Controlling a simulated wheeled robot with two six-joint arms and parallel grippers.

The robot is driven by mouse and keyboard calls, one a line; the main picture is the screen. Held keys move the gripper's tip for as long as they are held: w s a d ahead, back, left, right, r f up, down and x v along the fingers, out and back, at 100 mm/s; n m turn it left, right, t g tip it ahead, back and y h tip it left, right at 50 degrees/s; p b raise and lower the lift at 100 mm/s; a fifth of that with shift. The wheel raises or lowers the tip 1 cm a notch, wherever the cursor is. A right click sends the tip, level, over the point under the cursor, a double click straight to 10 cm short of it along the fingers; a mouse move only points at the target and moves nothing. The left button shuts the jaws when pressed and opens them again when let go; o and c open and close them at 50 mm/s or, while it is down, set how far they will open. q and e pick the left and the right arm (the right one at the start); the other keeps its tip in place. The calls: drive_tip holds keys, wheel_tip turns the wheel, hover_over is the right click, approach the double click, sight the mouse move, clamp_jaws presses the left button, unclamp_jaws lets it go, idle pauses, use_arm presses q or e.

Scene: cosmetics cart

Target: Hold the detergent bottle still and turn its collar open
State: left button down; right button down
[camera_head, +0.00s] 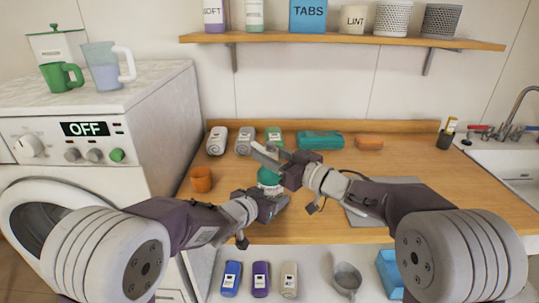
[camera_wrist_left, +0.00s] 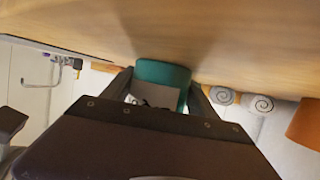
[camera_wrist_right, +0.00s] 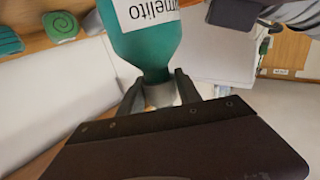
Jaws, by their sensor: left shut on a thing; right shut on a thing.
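The teal detergent bottle (camera_head: 268,177) stands mid-counter, mostly hidden by my grippers in the head view. My left gripper (camera_head: 274,203) is shut on its lower body, with a finger on each side of the teal bottle (camera_wrist_left: 160,74) in the left wrist view. My right gripper (camera_head: 268,158) is above it, shut on the grey collar (camera_wrist_right: 160,95) at the bottle's neck. The right wrist view shows the teal body and white label (camera_wrist_right: 150,12) beyond the fingers. The head view does not show the collar clearly.
Rolled towels (camera_head: 217,140) and a teal pack (camera_head: 320,140) lie along the counter's back. An orange cup (camera_head: 201,179) stands left of the bottle. A grey board (camera_head: 357,217) lies under my right arm. The sink (camera_head: 507,160) is at right.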

drive_tip(key=shift+r, duration=0.15)
drive_tip(key=c, duration=0.9)
unclamp_jaws()
drive_tip(key=shift+s, duration=0.1)
wheel_tip(320, 180, up, 10)
